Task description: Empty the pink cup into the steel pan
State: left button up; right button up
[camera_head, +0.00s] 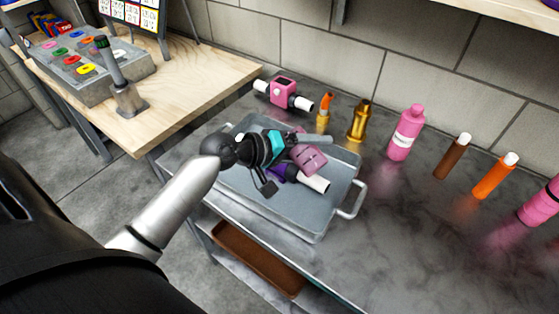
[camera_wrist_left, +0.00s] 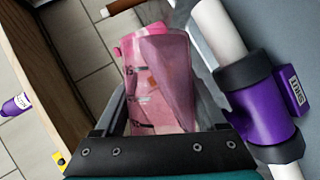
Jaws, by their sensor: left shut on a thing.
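The pink cup (camera_head: 309,158) is held over the steel pan (camera_head: 318,225), and it looks tilted onto its side. My left gripper (camera_head: 298,150) is shut on the cup. In the left wrist view the cup (camera_wrist_left: 160,80) sits between the two fingers. Its opening and what is inside it cannot be made out. The steel pan stands on the grey metal table with its handle at the right. A purple part with white pipe ends (camera_head: 313,182) lies in the pan just below the cup; it also shows in the left wrist view (camera_wrist_left: 262,108). My right gripper is out of view.
Behind the pan are a pink device with white ends (camera_head: 284,92), an orange bottle (camera_head: 324,112) and a gold bottle (camera_head: 358,122). Pink (camera_head: 406,133), brown (camera_head: 452,157) and orange (camera_head: 494,177) bottles stand to the right. A wooden table (camera_head: 190,75) is at left. The right front tabletop is clear.

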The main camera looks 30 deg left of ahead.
aim_at(300, 129)
pick_arm(q)
jog(key=shift+r+n+h+b, duration=0.25)
jog(key=shift+n+h+b, duration=0.05)
dwell(0.5)
jog(key=shift+w+a+r+n+h, duration=0.2)
jog(key=shift+a+r+n+h, duration=0.2)
jog(key=shift+a+n, duration=0.15)
dwell(1.1)
jog(key=shift+w+a+r+n+h, duration=0.1)
jog(key=shift+a+r+n+h, duration=0.25)
jog(key=shift+r+n+h, duration=0.55)
dwell(1.8)
jog(key=shift+w+a+r+n+t+h+b, duration=0.1)
jog(key=shift+a+r+n+t+h+b, duration=0.2)
jog(key=shift+n, duration=0.55)
jog(key=shift+w+a+r+n+t+h+b, duration=0.15)
jog(key=shift+a+n+t+h, duration=0.2)
jog(key=shift+n, duration=0.45)
dwell(1.3)
